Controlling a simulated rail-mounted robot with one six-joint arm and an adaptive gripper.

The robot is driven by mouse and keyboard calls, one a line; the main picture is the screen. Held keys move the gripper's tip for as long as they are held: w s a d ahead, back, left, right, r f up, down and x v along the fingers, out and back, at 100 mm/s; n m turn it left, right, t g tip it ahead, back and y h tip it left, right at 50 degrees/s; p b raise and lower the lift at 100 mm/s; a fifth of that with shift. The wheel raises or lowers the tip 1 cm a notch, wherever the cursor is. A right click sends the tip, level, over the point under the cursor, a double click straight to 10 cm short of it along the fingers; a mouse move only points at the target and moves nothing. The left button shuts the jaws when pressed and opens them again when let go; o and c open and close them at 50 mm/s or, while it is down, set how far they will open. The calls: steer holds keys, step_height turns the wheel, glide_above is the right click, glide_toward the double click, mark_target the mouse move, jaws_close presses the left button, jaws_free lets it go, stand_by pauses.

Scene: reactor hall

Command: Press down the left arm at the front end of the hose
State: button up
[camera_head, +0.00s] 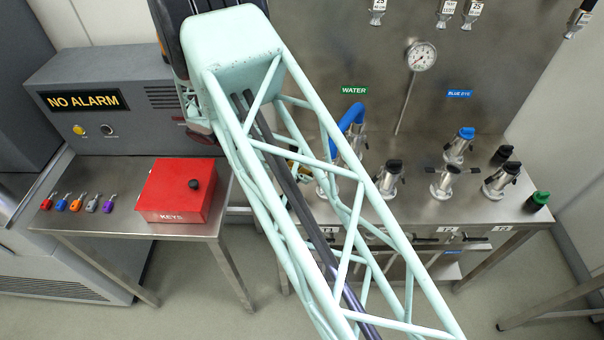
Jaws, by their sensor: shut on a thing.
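A blue hose (351,117) arches over the steel bench under the green WATER label. One end meets a metal fitting (358,142) at the back. Its other end runs down toward the front, behind my mint-green truss arm. The front end and its left arm are mostly covered by the truss, so I cannot tell how that arm stands. Small brass-coloured bits show between the struts there. My gripper cannot be made out; my own arm crosses the middle of the view. I cannot see what it touches.
Capped metal fittings (390,178) stand on the steel bench (420,208) to the right. A pressure gauge (421,56) rises behind them. At left, a red KEYS box (176,190) and several coloured padlocks (77,203) sit on a side table, before a NO ALARM panel (84,100).

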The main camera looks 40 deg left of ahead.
steer(key=shift+w+d+f+t+h, duration=0.1)
steer(key=shift+f+t+h, duration=0.25)
steer(key=shift+h, duration=0.15)
stand_by(0.3)
steer(key=o, duration=0.8)
steer(key=shift+o, duration=0.2)
steer(key=shift+r, duration=0.15)
step_height(320, 180, up, 10)
steer(key=shift+f, duration=0.2)
stand_by(0.3)
